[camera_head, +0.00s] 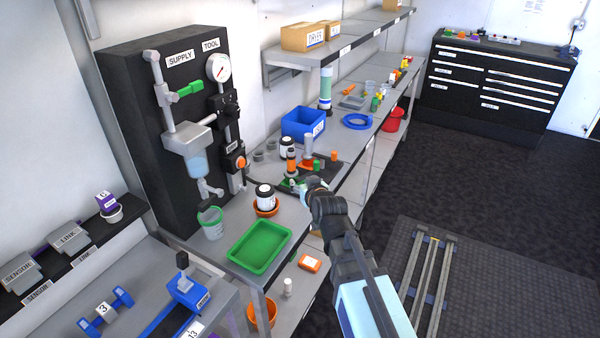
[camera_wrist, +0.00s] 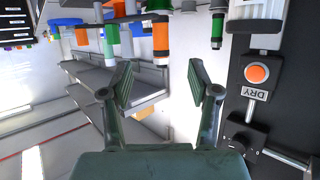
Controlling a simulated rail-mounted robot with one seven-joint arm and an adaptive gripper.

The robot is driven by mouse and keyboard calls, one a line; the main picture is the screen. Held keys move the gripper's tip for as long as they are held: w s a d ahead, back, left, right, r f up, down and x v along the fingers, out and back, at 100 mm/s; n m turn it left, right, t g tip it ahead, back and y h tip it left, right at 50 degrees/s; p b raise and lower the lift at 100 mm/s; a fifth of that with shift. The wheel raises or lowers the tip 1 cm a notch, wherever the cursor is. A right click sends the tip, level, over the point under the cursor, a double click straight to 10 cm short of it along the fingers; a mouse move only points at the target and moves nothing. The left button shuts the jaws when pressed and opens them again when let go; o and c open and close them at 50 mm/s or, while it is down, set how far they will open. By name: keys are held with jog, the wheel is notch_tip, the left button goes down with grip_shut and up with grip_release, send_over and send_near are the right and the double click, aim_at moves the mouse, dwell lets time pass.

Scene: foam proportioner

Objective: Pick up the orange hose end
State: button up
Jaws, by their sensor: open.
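Several short orange and green cylindrical ends stand together on the bench beside the black supply panel. In the head view, one orange end (camera_head: 334,155) stands at the right of the group, and an orange-banded dark one (camera_head: 291,154) stands at the left. I cannot tell which is the hose end. In the wrist view, a large orange end (camera_wrist: 161,38) shows just beyond my fingers, with a green end (camera_wrist: 217,26) to its right. My gripper (camera_wrist: 161,76) is open with nothing between its fingers. In the head view, my gripper (camera_head: 298,187) is low beside the group, partly hidden by my wrist.
The black supply panel (camera_head: 135,95) with an orange button is close on the right in the wrist view. Floor right of the bench is partly clear.

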aim_at(292, 168)
jog(key=p+x, duration=0.3)
jog(key=x, duration=0.8)
jog(key=shift+w+a+r, duration=0.1)
jog(key=shift+a+r, duration=0.05)
jog(key=shift+p+x, duration=1.5)
jog(key=shift+x, duration=1.1)
jog(key=shift+w+a+f, duration=0.1)
jog(key=shift+w+f, duration=0.15)
jog(key=shift+w, duration=0.15)
jog(key=shift+s, duration=0.1)
grip_shut()
